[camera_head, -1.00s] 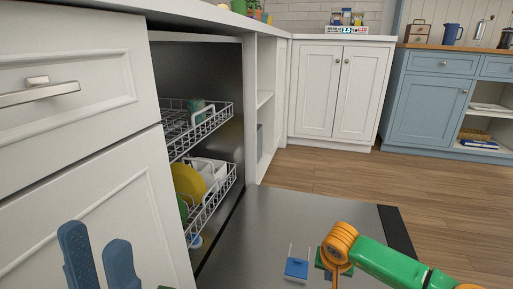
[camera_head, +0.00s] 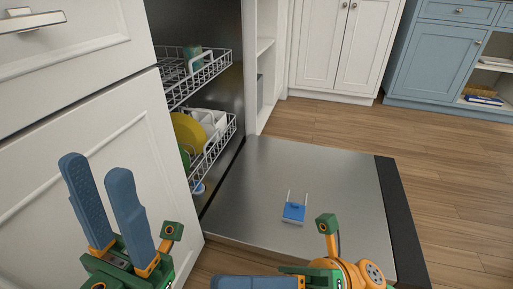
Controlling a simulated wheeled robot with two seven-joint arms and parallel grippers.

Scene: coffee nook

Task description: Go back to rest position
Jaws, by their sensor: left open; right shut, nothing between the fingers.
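My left gripper (camera_head: 96,167) is at the lower left, in front of the white drawer front. Its two blue fingers point up and stand apart with nothing between them. My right gripper (camera_head: 216,283) is at the bottom edge, low over the near side of the lowered dishwasher door. Its blue finger points left and is partly cut off by the frame, with no object seen in it.
The dishwasher door (camera_head: 330,180) lies open, with a small blue piece with two prongs (camera_head: 293,212) on it. The upper rack (camera_head: 212,68) and the lower rack (camera_head: 213,150), with a yellow plate (camera_head: 187,131), stick out slightly. Wooden floor (camera_head: 440,170) is clear on the right.

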